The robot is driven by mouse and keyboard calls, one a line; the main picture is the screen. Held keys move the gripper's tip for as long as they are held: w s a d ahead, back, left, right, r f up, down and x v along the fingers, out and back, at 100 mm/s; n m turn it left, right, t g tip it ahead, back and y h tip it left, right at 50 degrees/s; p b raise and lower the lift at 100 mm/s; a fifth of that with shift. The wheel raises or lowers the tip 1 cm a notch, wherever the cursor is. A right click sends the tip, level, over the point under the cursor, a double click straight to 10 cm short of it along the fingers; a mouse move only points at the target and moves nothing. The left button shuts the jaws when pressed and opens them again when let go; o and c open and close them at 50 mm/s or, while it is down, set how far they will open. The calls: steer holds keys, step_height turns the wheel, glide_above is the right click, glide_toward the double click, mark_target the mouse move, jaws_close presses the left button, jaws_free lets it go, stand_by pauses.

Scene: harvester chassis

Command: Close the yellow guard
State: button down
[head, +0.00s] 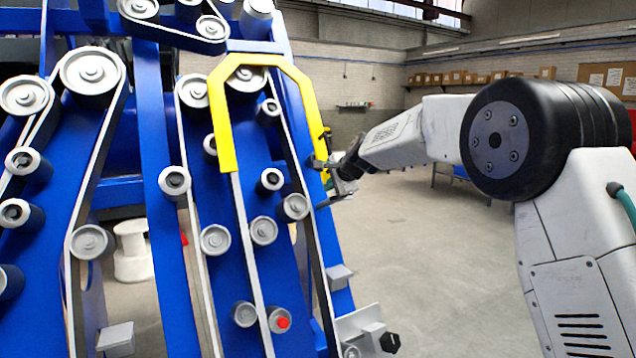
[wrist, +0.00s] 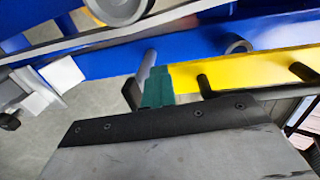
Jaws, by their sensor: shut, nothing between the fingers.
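The yellow guard (head: 225,125) is an arched frame over the belts and rollers on the blue chassis, seen in the head view. Its right leg runs down beside my gripper (head: 328,168), which is at the chassis's right edge. In the wrist view the yellow guard (wrist: 240,77) is a flat yellow bar with black pegs (wrist: 205,86) standing out from it. My gripper (wrist: 157,80), with green fingers, is shut and empty, close to the bar's left end. Whether it touches the guard I cannot tell.
The blue chassis (head: 165,215) carries several grey rollers (head: 92,72) and belts. A grey bracket with a black knob (head: 390,342) sticks out at its lower right. The floor (head: 440,240) right of the chassis is clear. Shelves with boxes (head: 470,77) line the back wall.

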steer(key=shift+w+f, duration=0.2)
steer(key=shift+f, duration=0.15)
steer(key=shift+s+d+r, duration=0.25)
steer(key=shift+s+r, duration=0.1)
steer(key=shift+s, duration=0.1)
steer(key=s+f+v, duration=0.1)
steer(key=v, duration=1.2)
steer(key=s+f+n+g, duration=0.3)
steer(key=s+f+n, duration=0.1)
steer(key=s+f, duration=0.3)
steer(key=s+d+f+n+g+h, duration=0.1)
steer(key=s+d, duration=0.5)
steer(key=s, duration=0.9)
steer(key=s+d+f+n+g+h, duration=0.2)
steer(key=s+d+f+n, duration=0.1)
steer(key=s, duration=1.2)
steer(key=s+d+f+n+g+h, duration=0.2)
steer(key=s+d+n, duration=0.2)
steer(key=s+d, duration=0.4)
steer(key=s, duration=0.7)
steer(key=shift+s+d, duration=0.2)
steer(key=shift+d, duration=0.15)
